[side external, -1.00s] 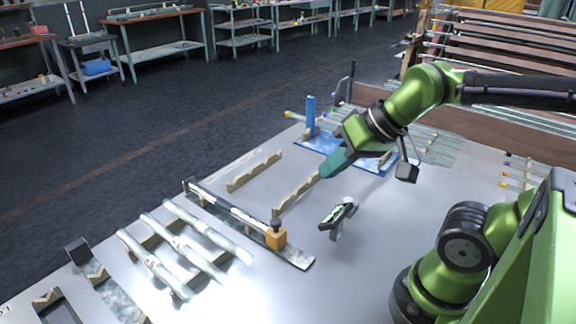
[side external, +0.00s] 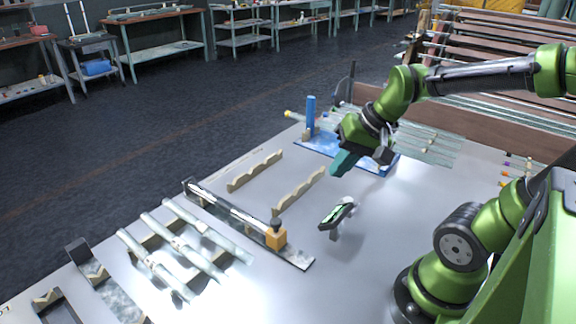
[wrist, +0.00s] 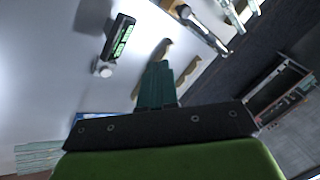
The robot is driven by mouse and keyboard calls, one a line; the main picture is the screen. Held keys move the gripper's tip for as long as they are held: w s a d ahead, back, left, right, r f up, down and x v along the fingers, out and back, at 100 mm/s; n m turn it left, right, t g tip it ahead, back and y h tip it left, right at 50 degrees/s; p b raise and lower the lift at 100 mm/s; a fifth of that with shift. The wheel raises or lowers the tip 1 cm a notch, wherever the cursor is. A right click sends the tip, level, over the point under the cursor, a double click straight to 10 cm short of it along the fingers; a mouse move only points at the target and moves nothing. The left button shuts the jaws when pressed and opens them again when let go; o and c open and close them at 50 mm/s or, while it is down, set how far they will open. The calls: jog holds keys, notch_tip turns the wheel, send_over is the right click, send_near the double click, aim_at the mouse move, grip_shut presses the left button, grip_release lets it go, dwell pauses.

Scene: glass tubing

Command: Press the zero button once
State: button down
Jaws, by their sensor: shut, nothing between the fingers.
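A small dark readout with a lit green display (side external: 337,214) stands on a short post on the table. It also shows in the wrist view (wrist: 120,38), with a pale round knob (wrist: 103,69) at its near end that looks like the button; its label is too small to read. My gripper (side external: 339,172) is shut and empty, its teal fingers pointing down above the table, behind the readout in the side view and apart from it. In the wrist view the shut fingers (wrist: 160,66) are to the right of the knob.
A long rail with an orange block (side external: 276,236) lies left of the readout. Wooden notched supports (side external: 298,191) stand behind it. Glass tubes (side external: 180,245) rest at the left. A blue mat (side external: 318,145) with a blue upright lies at the back. Table right of the readout is clear.

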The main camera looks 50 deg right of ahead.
jog(key=w+d+f+m+y, duration=0.1)
jog(key=d+m, duration=0.3)
jog(key=m, duration=0.5)
jog(key=d+f+m+t+y, duration=0.1)
jog(key=d+f+m, duration=0.2)
jog(key=m, duration=0.7)
jog(key=w+d+f+m+t+y, duration=0.1)
jog(key=d+f+m+y, duration=0.1)
jog(key=d+m, duration=0.5)
jog(key=m, duration=0.3)
jog(key=shift+w+f, duration=0.15)
jog(key=shift+w, duration=0.15)
jog(key=shift+d, duration=0.1)
jog(key=shift+f, duration=4.4)
jog(key=shift+f, duration=0.45)
